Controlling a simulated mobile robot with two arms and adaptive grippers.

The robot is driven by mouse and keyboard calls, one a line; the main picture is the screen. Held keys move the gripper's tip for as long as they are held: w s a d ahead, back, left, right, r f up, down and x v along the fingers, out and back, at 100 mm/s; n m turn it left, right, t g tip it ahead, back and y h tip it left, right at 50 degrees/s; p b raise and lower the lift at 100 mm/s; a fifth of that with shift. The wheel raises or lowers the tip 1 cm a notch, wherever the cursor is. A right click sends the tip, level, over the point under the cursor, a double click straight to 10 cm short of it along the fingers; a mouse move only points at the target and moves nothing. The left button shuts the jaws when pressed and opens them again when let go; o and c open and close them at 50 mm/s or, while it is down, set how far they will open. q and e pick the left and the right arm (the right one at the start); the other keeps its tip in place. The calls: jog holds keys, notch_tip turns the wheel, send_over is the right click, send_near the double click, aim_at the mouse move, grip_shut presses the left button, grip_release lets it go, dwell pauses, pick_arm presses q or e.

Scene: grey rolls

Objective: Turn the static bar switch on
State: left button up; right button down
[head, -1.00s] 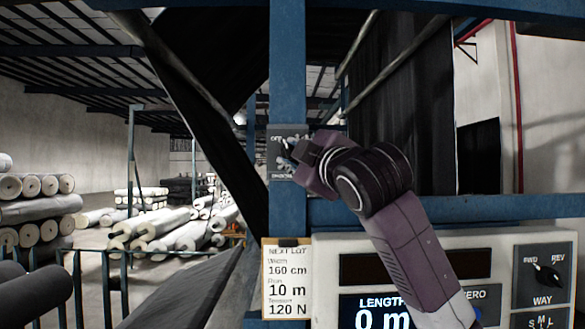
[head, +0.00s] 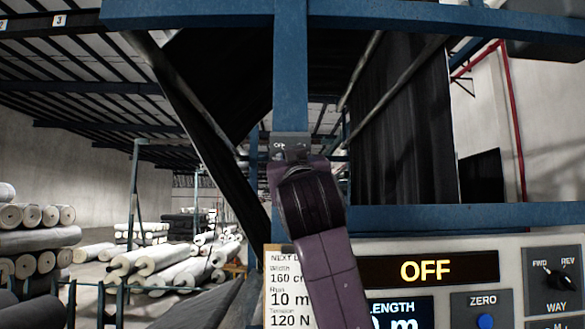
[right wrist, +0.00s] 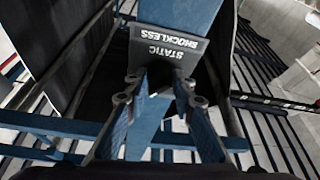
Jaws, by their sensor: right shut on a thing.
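The static bar switch is a small grey box (head: 291,139) on the blue upright post in the head view. Its "OFF" marking shows at the top; my right gripper (head: 300,163) covers its lower part. In the right wrist view its plate (right wrist: 172,46) reads "STATIC SHOCKLESS", upside down. My right gripper's fingers (right wrist: 160,92) reach to the plate's edge and are shut on the switch's lever, which is mostly hidden between them. My left gripper is not in view.
A console below has an amber display (head: 425,269) reading "OFF", a blue ZERO button (head: 485,321) and a FWD/REV knob (head: 560,279). A paper card (head: 289,290) hangs beside it. Blue beams (head: 440,217) frame the post. Fabric rolls lie at left.

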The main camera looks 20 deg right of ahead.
jog(key=shift+w+a+f+m+h, duration=0.1)
jog(key=shift+m+h, duration=0.3)
jog(key=shift+m, duration=0.35)
jog(key=shift+a+m+h, duration=0.1)
jog(key=shift+m+h, duration=0.3)
jog(key=shift+m, duration=0.35)
jog(key=shift+d, duration=0.1)
jog(key=c, duration=1.6)
grip_release()
jog(key=v, duration=1.2)
jog(key=shift+r, duration=0.25)
